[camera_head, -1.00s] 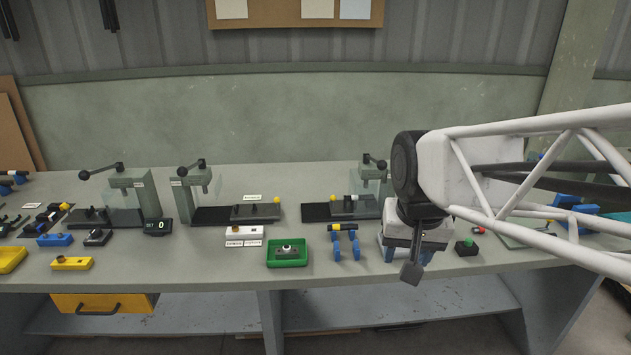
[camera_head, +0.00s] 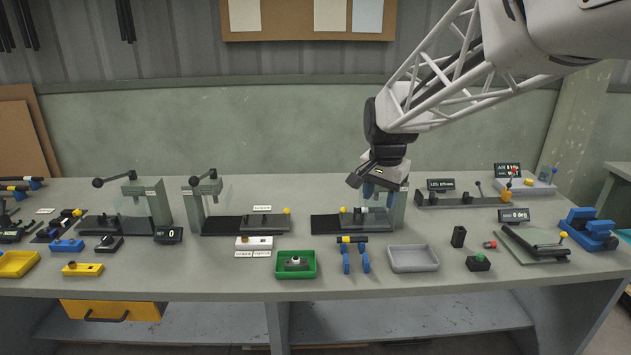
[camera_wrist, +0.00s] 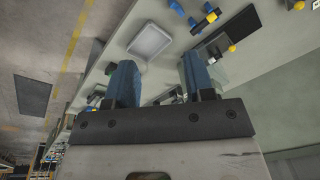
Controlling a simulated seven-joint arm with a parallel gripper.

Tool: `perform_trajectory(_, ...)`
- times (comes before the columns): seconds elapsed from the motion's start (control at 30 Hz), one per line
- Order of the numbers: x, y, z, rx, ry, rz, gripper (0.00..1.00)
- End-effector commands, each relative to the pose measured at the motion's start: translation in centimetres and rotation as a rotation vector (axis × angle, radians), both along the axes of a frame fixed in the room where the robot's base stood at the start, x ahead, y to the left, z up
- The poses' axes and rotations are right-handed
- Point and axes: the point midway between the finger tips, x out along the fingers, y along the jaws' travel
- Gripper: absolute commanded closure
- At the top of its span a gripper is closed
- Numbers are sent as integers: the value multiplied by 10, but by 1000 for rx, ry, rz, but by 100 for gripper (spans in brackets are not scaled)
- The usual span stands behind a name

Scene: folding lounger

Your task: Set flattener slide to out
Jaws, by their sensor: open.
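No label here readably names the flattener, so I cannot tell for sure which station it is. The station nearest my gripper has a grey slide (camera_head: 368,222) on a black track (camera_head: 324,225), with a yellow knob near the slide's back edge. My gripper (camera_head: 377,195) hangs above this slide, in front of the grey press, and hides part of it. In the wrist view my gripper (camera_wrist: 160,75) has its two blue fingers spread apart with nothing between them. Another station to the left has a similar slide (camera_head: 264,221) with a yellow knob at its right end.
A grey tray (camera_head: 413,268), a blue stand with a yellow-banded bar (camera_head: 355,262) and a green tray (camera_head: 296,277) sit along the front.

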Motion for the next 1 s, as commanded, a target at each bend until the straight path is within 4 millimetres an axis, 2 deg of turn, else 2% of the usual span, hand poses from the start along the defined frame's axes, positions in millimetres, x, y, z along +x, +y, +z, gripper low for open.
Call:
perform_trajectory(0.1,29,2,-7,7,10,-52,52)
perform_trajectory(0.57,134,11,-45,27,46,-258,52)
perform_trajectory(1.0,228,21,-99,40,78,-456,52)
